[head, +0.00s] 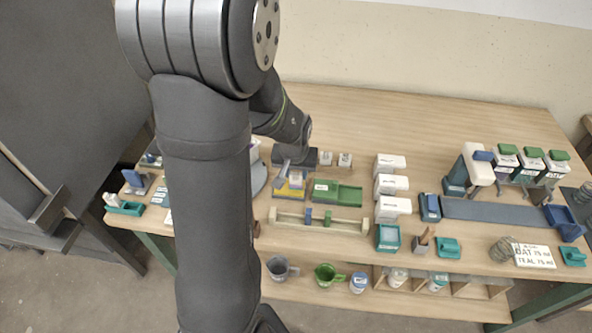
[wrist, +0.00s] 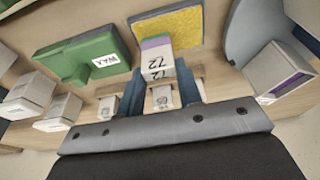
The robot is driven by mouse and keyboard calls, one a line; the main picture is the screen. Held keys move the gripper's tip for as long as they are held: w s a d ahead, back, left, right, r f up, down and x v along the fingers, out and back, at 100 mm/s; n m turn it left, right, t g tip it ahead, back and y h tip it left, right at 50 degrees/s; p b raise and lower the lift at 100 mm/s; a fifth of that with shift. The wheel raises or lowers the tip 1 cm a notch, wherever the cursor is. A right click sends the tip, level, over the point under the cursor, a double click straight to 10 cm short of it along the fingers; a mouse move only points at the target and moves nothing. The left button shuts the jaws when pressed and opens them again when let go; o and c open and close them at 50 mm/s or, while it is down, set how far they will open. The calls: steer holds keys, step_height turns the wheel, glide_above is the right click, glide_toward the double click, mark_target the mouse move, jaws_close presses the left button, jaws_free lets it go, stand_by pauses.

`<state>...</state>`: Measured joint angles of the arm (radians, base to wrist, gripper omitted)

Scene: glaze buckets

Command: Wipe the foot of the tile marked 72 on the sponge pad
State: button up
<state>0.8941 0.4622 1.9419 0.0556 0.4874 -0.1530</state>
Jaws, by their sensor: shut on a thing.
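The tile marked 72 (wrist: 157,66) is a white block with a purple and green band at its end. My gripper (wrist: 162,84) is shut on it, and the 72 faces the wrist camera. The yellow sponge pad (wrist: 178,27) lies in a dark tray just beyond the tile in the wrist view. In the head view, my gripper (head: 292,172) is over the far part of the sponge pad (head: 289,194). The tile overlaps the pad's edge in the wrist view. I cannot tell whether its foot touches the pad.
A green block labelled WAX (wrist: 90,55) sits beside the pad. Other small white tiles (head: 326,158) stand behind. White boxes (head: 392,184) stand to the right, and a wooden rack (head: 318,222) lies in front. A grey rounded plate (wrist: 253,35) is on the pad's other side.

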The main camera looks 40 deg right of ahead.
steer(key=shift+w+a+f, duration=0.1)
steer(key=shift+a, duration=0.05)
stand_by(0.4)
steer(key=shift+w+a, duration=0.55)
steer(key=shift+w+a, duration=0.6)
steer(key=shift+w, duration=0.05)
steer(key=shift+s+d, duration=0.1)
steer(key=shift+s+d, duration=1.15)
steer(key=shift+s, duration=0.05)
steer(key=shift+a, duration=0.1)
steer(key=shift+w+a, duration=0.55)
steer(key=shift+w, duration=0.1)
